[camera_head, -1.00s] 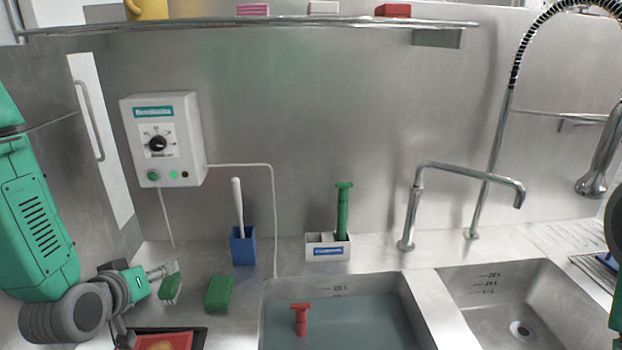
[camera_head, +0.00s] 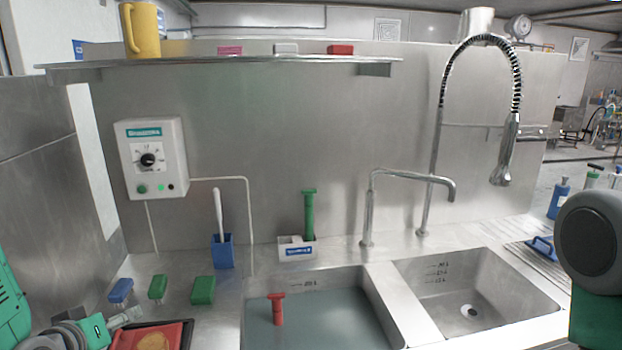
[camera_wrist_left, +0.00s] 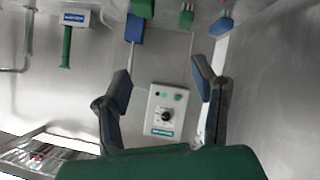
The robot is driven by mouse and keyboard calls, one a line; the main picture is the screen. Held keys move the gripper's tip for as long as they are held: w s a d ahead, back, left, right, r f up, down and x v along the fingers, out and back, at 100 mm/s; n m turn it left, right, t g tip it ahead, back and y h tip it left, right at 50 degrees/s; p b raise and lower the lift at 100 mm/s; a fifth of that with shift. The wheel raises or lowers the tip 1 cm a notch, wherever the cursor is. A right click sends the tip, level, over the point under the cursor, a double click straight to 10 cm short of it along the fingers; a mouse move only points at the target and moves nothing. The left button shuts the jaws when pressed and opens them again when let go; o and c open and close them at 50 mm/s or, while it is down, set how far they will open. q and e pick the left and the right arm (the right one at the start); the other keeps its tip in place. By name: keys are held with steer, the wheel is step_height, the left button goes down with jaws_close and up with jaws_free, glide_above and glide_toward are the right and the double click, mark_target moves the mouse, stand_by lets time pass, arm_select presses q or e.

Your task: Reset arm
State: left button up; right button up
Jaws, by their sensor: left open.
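My left gripper (camera_head: 128,317) is at the lower left of the head view, beside the small brushes and low at the picture's edge. In the left wrist view my left gripper (camera_wrist_left: 162,68) has its two dark fingers spread wide with nothing between them. Beyond the fingers is the white control box (camera_wrist_left: 165,112), which hangs on the steel wall and also shows in the head view (camera_head: 150,158). Part of my right arm (camera_head: 592,245) shows at the right edge of the head view. Its gripper is out of sight.
A blue brush (camera_head: 121,290), a green brush (camera_head: 158,287) and a green block (camera_head: 203,290) lie on the counter. A dark tray (camera_head: 187,335) is in front. A water-filled sink (camera_head: 330,325) holds a red tool (camera_head: 277,309). The right sink (camera_head: 480,295) looks empty.

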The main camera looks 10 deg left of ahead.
arm_select(q)
steer(key=s+d+f+m+g+b, duration=0.2)
steer(key=s+d+f+g+b, duration=0.1)
steer(key=s+f, duration=0.5)
steer(key=s+d+f+m+g+h+b, duration=0.1)
steer(key=s+d+f+g+b, duration=0.3)
steer(key=s+f, duration=0.4)
steer(key=s+d+f+m+g+h+b, duration=0.1)
steer(key=s+d+f+m+g+b, duration=0.3)
steer(key=f, duration=1.4)
steer(key=s+d, duration=0.2)
steer(key=s, duration=0.2)
steer(key=shift+b, duration=0.4)
steer(key=shift+w+f, duration=0.15)
